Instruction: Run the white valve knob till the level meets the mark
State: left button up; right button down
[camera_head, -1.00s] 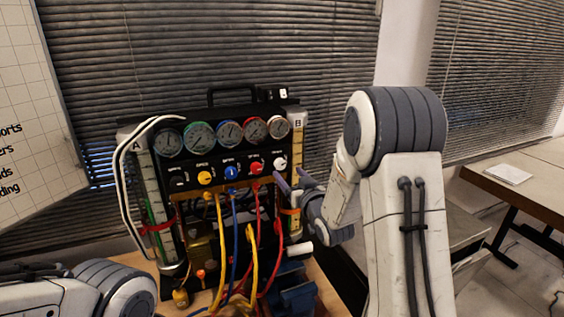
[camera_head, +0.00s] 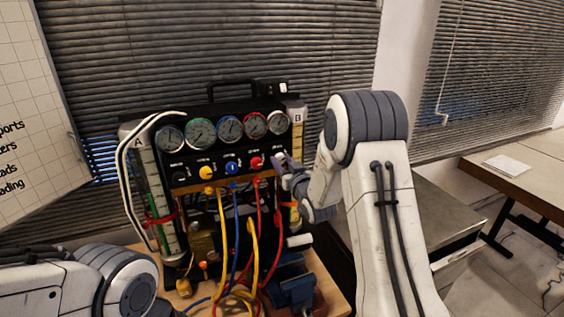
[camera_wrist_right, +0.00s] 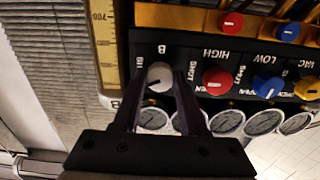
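The white valve knob (camera_wrist_right: 160,77) is on the black panel under the letter B in the right wrist view. My right gripper (camera_wrist_right: 159,76) has its two dark fingers on either side of it. The fingers look apart, with a thin gap at the left; contact at the right is unclear. In the head view the right gripper (camera_head: 280,163) covers most of the knob. Column B (camera_head: 297,118) stands at the panel's right, with a yellow scale (camera_wrist_right: 104,45). Column A (camera_head: 150,190) stands at the left with a red band. Level and mark cannot be read clearly. My left gripper is out of view.
Red (camera_head: 256,162), blue (camera_head: 231,167) and yellow (camera_head: 206,173) knobs sit left of the gripper, below several dial gauges (camera_head: 229,129). Coloured hoses hang in front. A blue vise (camera_head: 292,288) stands on the wooden bench below.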

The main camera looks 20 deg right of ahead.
jog(key=m+b, duration=0.1)
jog(key=b, duration=0.1)
jog(key=m+b, duration=0.2)
jog(key=shift+f, duration=0.25)
jog(key=shift+r+m+b, duration=0.15)
jog(key=shift+m+b, duration=0.55)
jog(key=shift+m, duration=0.2)
jog(key=shift+r+m, duration=0.1)
jog(key=shift+m, duration=0.2)
jog(key=shift+c, duration=2.2)
grip_release()
jog(key=shift+s, duration=0.1)
